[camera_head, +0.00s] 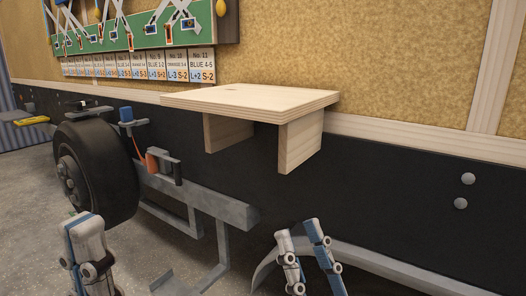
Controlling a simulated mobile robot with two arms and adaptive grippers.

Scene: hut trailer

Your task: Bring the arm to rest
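My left gripper (84,226) is at the lower left in the head view, white-grey with a blue stripe. It is in front of the trailer's tyre, and its fingers overlap, so I cannot see a gap between them. My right gripper (298,230) is at the bottom centre, below the wooden shelf. Its two fingers point up, stand a little apart and show nothing between them. Both grippers are apart from the shelf. The lower parts of both arms are cut off by the picture's bottom edge.
The pale wooden shelf (250,100) juts from the trailer's wall on two brackets. A black tyre (100,172) and a grey metal step frame (215,205) stand below. A green board (150,33) with tools hangs above a row of labels. Concrete floor shows at the left.

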